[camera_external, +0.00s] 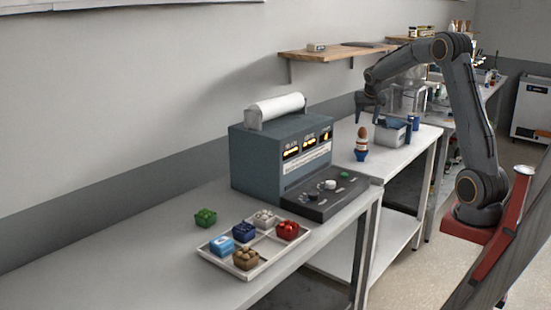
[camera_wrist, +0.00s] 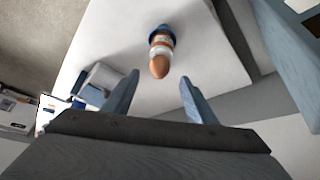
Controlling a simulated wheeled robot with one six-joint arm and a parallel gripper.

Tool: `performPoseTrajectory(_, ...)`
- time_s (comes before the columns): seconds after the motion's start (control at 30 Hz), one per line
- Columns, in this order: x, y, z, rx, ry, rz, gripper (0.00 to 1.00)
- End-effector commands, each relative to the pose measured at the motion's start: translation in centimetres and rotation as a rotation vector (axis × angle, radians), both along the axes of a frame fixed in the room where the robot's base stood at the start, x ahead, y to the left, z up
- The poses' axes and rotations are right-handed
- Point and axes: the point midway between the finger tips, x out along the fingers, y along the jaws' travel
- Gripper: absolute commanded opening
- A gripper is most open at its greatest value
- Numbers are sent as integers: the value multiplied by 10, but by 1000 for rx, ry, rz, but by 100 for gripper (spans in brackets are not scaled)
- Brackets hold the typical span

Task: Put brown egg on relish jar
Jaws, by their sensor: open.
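The brown egg (camera_external: 362,132) stands upright on top of a small banded jar-like object (camera_external: 361,154) in white, orange and blue, likely the relish jar. Both are on the white table to the right of the grey machine. In the wrist view the egg (camera_wrist: 159,67) is nearest, with the banded object (camera_wrist: 162,35) beyond it and its blue end farthest. My gripper (camera_external: 369,117) is open and empty above and near the egg. In the wrist view, the egg appears just beyond the gap between my fingertips (camera_wrist: 160,77), apart from both fingers.
A grey-white box (camera_external: 391,134) stands close to the right of the egg, with a blue item (camera_external: 415,123) beside it. The grey machine (camera_external: 262,158) is on the left. A divided tray (camera_external: 222,262) holds several small baskets. A wooden shelf (camera_external: 325,55) hangs behind.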

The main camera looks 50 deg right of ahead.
Motion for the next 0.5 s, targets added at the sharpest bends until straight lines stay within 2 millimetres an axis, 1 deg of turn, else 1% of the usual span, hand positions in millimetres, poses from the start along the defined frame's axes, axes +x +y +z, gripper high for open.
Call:
performPoseTrajectory(0.03, -2, 4, 8, -2, -4, 1, 52)
performPoseTrajectory(0.1, -5, 8, 16, -1, -2, 1, 52)
performPoseTrajectory(0.2, -8, 12, 25, 0, -1, 1, 52)
performPoseTrajectory(0.33, -11, 14, 30, 1, -1, 0, 52)
performPoseTrajectory(0.5, -11, 17, 30, 2, 1, 4, 52)
